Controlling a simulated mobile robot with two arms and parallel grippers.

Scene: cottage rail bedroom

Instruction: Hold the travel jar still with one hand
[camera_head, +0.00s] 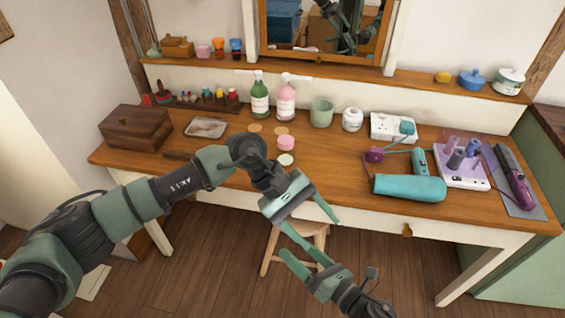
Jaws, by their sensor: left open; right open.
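A small round jar with a pink lid (286,142) stands upright on the wooden dressing table (340,155), near its middle; it is probably the travel jar. A pale round piece (285,159) lies just in front of it, possibly a lid or an open pot. My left gripper (323,234) is open and empty in front of the table edge, its fingers pointing down and right, apart from the jar. My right gripper (298,248) is open and empty, lower in the picture, its fingers pointing up and left. The two grippers' fingers overlap in the picture.
Green (259,98) and pink (286,102) pump bottles stand behind the jar. A green cup (321,112) and white jar (352,119) are to the right. A teal hair dryer (410,187) lies near the front right edge. A stool (300,243) stands below.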

